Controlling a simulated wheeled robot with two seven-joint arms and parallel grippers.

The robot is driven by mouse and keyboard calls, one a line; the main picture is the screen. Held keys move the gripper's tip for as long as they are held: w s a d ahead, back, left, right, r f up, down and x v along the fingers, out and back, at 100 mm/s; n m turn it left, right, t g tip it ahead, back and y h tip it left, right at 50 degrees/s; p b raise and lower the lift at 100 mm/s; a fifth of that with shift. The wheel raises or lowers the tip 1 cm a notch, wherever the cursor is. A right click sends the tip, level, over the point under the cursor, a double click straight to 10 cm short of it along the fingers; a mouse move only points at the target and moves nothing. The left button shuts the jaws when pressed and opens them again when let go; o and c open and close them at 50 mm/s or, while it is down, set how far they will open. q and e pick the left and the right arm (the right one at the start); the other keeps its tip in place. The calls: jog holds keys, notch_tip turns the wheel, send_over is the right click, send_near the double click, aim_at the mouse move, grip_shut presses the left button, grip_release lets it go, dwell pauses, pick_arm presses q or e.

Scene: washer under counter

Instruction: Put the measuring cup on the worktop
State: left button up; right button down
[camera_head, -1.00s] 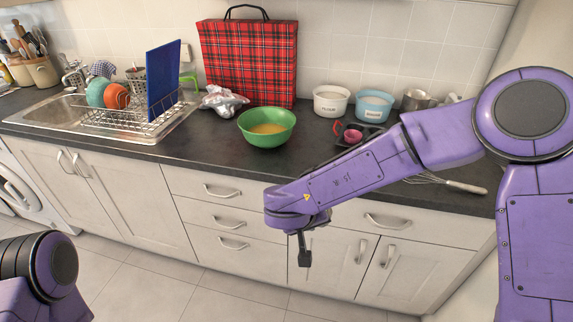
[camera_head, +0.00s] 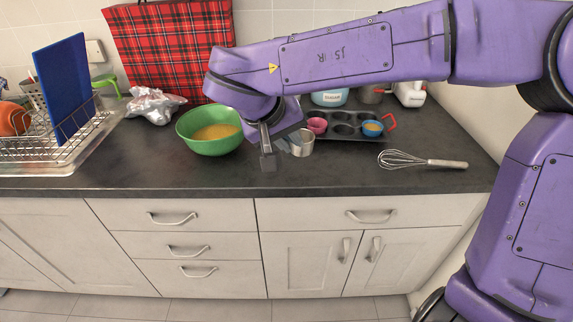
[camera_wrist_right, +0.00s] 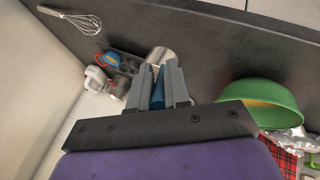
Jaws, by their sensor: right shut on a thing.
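The measuring cup is a small silver metal cup (camera_head: 301,143) just right of my right gripper (camera_head: 277,148) in the head view. My right gripper is over the worktop (camera_head: 330,178), between the green bowl and the muffin tin, and is shut on the cup's handle. In the right wrist view the silver cup (camera_wrist_right: 160,55) shows beyond the fingertips (camera_wrist_right: 158,70), with a teal handle between the fingers. I cannot tell whether the cup touches the worktop. My left gripper is out of view.
A green bowl (camera_head: 195,142) with yellow contents stands left of the gripper. A dark muffin tin (camera_head: 345,132) lies right, and a whisk (camera_head: 405,160) is further right. A tartan bag (camera_head: 170,50) stands behind. The worktop's front strip is clear.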

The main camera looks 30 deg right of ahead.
aim_at(308, 137)
jog(key=w+f, duration=0.1)
jog(key=f, duration=0.2)
jog(key=w+d+f, duration=0.1)
jog(key=w+f, duration=0.1)
jog(key=f, duration=0.1)
jog(key=w+f, duration=0.2)
jog(key=f, duration=0.1)
jog(key=shift+w+d+f, duration=0.15)
jog(key=shift+w+d, duration=0.1)
jog(key=shift+d, duration=0.1)
jog(key=shift+w+f, duration=0.15)
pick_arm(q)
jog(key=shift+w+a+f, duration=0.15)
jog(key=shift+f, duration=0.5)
pick_arm(e)
jog(key=c, duration=1.5)
grip_release()
jog(key=o, duration=0.4)
